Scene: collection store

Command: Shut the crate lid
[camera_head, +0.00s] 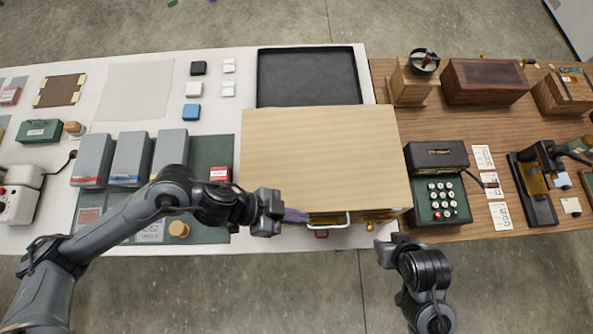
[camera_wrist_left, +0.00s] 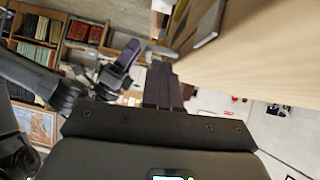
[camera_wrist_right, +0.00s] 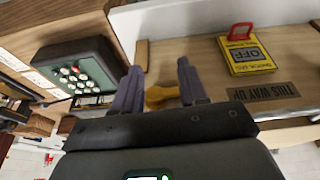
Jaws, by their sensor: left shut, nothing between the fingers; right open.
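The pale wooden crate lid (camera_head: 318,150) lies across the middle of the table in the head view. I cannot tell whether a gap shows under it. A pale handle (camera_head: 328,224) juts from the front. My left gripper (camera_head: 294,215) is shut and empty at the lid's front edge, left of the handle; its fingers (camera_wrist_left: 162,82) appear close to the wood in the left wrist view. My right gripper (camera_wrist_right: 158,82) is open at the crate front (camera_wrist_right: 206,88), its fingers either side of a yellow latch (camera_wrist_right: 160,96), apparently not gripping it.
A black tray (camera_head: 308,76) sits behind the crate. Grey boxes (camera_head: 131,158) stand left. A keypad machine (camera_head: 438,183) stands close on the right, near my right gripper. The floor in front of the table is clear.

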